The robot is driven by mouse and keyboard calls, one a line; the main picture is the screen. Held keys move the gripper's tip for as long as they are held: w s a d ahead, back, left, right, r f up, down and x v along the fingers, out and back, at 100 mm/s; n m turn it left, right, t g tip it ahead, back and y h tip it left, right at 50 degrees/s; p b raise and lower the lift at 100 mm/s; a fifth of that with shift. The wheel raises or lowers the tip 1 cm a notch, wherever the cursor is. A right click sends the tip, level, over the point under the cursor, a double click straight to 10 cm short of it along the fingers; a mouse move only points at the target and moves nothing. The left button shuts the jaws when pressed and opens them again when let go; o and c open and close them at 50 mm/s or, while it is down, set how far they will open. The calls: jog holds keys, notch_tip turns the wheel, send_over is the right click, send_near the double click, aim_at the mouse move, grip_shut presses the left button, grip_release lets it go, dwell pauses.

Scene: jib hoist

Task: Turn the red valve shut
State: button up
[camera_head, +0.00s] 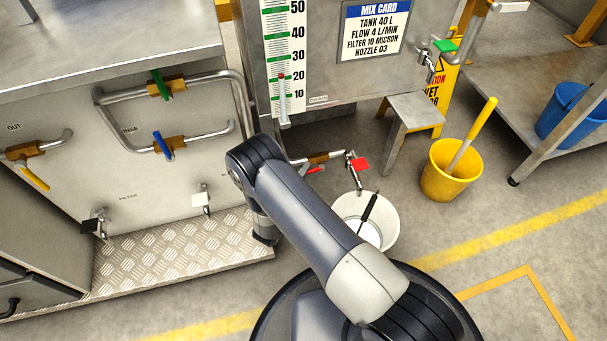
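Two red handles show near the middle of the picture. One is a red flat handle (360,165) on a small metal tap that points down above a white bucket (386,212). The other is a red lever (316,170) just left of it, beneath a brass valve body on a short pipe; it is partly hidden close to my arm. I cannot tell from this view which way is shut for either one. My arm rises from my base and folds down on the left of these handles. My gripper's fingers are hidden behind my arm.
Left stands a metal cabinet with yellow (36,178), green (160,84) and blue (163,145) levers, above a tread-plate step (165,256). A yellow bucket (440,182), a small metal stand (415,106) and a wet-floor sign (445,90) stand right. Floor at lower right is clear.

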jog(key=shift+w, duration=0.1)
jog(key=shift+c, duration=0.5)
jog(key=shift+d, duration=0.1)
grip_shut()
